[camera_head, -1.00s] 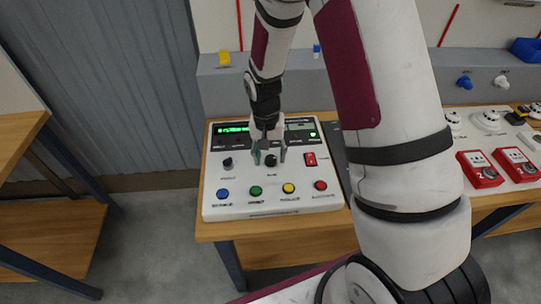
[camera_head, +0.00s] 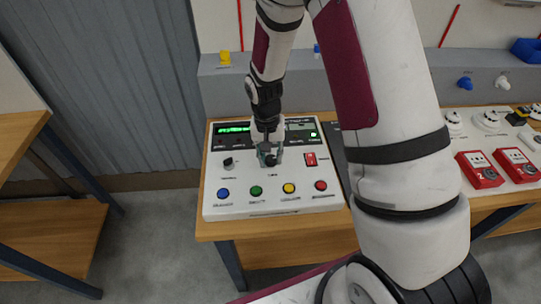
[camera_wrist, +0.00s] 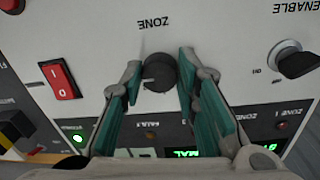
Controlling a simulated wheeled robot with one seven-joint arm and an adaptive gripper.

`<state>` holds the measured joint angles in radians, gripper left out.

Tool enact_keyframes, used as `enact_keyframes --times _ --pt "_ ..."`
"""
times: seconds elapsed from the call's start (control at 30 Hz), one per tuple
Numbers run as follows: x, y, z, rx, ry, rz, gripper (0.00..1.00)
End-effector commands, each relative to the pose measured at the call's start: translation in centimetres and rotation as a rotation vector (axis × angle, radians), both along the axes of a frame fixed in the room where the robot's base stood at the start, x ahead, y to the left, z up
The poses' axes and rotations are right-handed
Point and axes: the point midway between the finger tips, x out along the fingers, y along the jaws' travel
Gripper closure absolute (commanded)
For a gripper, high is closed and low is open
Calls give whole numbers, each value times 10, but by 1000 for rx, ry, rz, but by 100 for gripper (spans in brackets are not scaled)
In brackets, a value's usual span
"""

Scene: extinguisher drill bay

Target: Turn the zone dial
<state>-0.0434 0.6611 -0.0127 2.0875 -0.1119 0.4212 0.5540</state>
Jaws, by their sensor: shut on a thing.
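The zone dial is a small black knob on a white control panel (camera_head: 235,204). In the wrist view the zone dial (camera_wrist: 159,73) sits beside the upside-down word "ZONE", with a light pointer mark on its left side. My gripper (camera_head: 270,159) is over the dial in the head view and hides most of it.
A black enable knob (camera_head: 228,161) is left of the dial, and a red rocker switch (camera_head: 311,159) is right of it. Blue (camera_head: 223,193), green (camera_head: 256,191), yellow (camera_head: 289,188) and red (camera_head: 320,185) buttons line the front. Red call boxes (camera_head: 481,169) stand farther right.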

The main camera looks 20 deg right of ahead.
Motion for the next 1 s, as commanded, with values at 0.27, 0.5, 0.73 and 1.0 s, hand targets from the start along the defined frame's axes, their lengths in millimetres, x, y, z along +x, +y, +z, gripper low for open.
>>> enact_keyframes --times 0.27,0.5,0.73,1.0 --pt "-1 0 0 1 0 169 99" --pt "-1 -1 0 1 0 392 99" --pt "-1 -1 0 1 -1 612 99" --pt "-2 -2 0 1 -1 869 99"
